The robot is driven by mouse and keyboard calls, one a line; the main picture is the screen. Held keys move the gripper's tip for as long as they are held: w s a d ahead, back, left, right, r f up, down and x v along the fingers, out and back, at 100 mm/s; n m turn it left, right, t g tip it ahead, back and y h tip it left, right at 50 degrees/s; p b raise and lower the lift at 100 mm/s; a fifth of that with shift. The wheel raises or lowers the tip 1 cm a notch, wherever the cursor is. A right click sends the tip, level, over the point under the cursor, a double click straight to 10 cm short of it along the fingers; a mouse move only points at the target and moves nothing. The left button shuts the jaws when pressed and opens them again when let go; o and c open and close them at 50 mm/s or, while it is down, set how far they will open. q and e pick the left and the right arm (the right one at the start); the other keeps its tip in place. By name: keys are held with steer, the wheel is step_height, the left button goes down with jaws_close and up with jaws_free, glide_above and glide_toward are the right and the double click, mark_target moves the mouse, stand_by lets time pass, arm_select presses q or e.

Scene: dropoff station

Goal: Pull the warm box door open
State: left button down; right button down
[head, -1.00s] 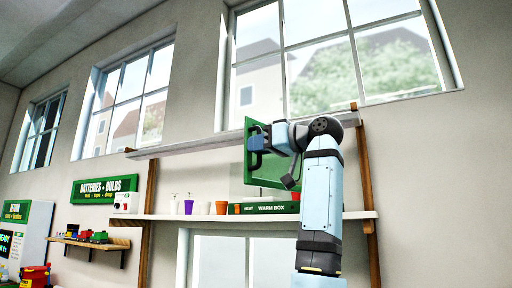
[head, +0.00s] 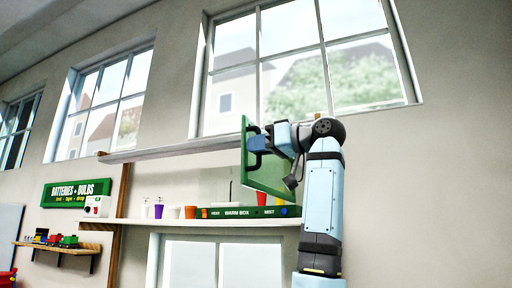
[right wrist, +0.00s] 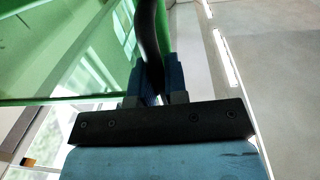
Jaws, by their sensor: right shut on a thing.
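The warm box (head: 237,212) sits on the wall shelf, with a green labelled front strip. A red cup (head: 262,198) shows at the box, partly behind the door. My right gripper (head: 259,143) is shut on the black door handle (head: 252,158) at the door's left edge. In the right wrist view, the gripper fingers (right wrist: 162,76) close around the dark curved handle (right wrist: 149,35), beside the green door (right wrist: 60,50). My left gripper is not in view.
The shelf (head: 170,222) also holds an orange cup (head: 190,212), a purple cup (head: 159,211) and a white device (head: 97,206). An upper shelf (head: 170,149) runs above, below large windows. A smaller shelf with toys (head: 56,246) is at left.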

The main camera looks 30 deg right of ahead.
steer(key=c, duration=1.5)
jaws_free()
steer(key=shift+o, duration=0.2)
steer(key=b+v, duration=0.2)
steer(key=v, duration=1.1)
steer(key=shift+s+d, duration=0.25)
steer(key=shift+s, duration=0.1)
steer(key=shift+w, duration=0.1)
